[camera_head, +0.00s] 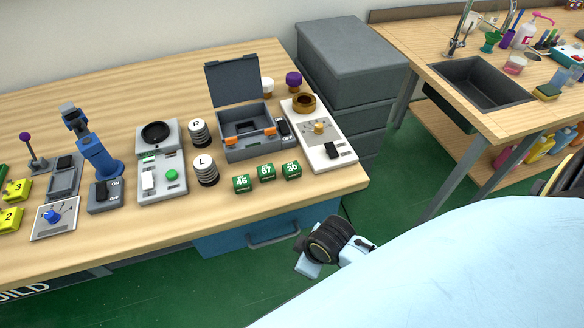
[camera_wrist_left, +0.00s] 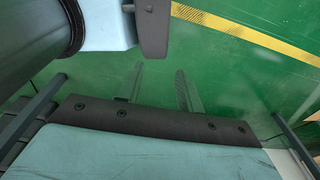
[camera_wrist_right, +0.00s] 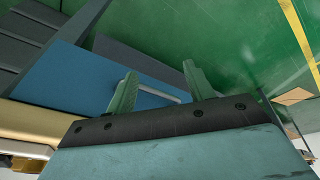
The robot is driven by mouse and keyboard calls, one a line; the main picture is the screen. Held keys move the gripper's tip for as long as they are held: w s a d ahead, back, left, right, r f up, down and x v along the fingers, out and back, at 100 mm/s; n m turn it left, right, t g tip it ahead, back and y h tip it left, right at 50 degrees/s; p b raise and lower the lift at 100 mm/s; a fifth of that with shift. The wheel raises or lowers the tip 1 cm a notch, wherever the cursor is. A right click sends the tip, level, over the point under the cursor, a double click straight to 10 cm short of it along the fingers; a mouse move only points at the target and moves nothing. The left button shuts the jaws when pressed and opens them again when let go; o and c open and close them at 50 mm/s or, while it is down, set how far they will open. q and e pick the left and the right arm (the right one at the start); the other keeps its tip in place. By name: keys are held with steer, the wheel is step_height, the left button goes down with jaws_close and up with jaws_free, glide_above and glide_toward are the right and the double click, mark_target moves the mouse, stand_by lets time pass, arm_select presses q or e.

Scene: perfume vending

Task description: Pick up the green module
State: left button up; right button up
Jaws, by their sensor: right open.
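Three small green modules stand in a row near the front edge of the wooden table in the head view: one marked 45 (camera_head: 242,184), one marked 87 (camera_head: 266,173) and one marked 30 (camera_head: 291,171). My right gripper (camera_wrist_right: 160,88) is open and empty, its fingers apart in front of the blue drawer and green floor. My left gripper (camera_wrist_left: 162,88) has its fingers apart with only green floor between them. It does not show in the head view. No green module shows in either wrist view.
A blue drawer (camera_head: 262,231) is below the table. Grey storage boxes (camera_head: 350,62) and a sink (camera_head: 484,84) are to the right.

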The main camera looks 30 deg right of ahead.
steer(key=w+a+r+n, duration=0.1)
steer(key=w+r+n, duration=0.6)
steer(key=n+g+h, duration=0.1)
steer(key=n+g, duration=0.1)
steer(key=n, duration=1.9)
glide_toward(292, 167)
steer(key=f, duration=0.3)
steer(key=shift+w+a+f+t, duration=0.1)
steer(key=shift+a+f+t, duration=0.1)
steer(key=shift+f+t, duration=0.1)
steer(key=shift+w+d+f, duration=0.1)
steer(key=shift+w+f, duration=0.05)
steer(key=shift+f, duration=1.15)
steer(key=shift+w+d+f, duration=0.1)
steer(key=shift+w+f, duration=0.05)
steer(key=shift+f, duration=1.15)
arm_select(q)
steer(key=shift+s, duration=0.35)
arm_select(e)
steer(key=c, duration=0.8)
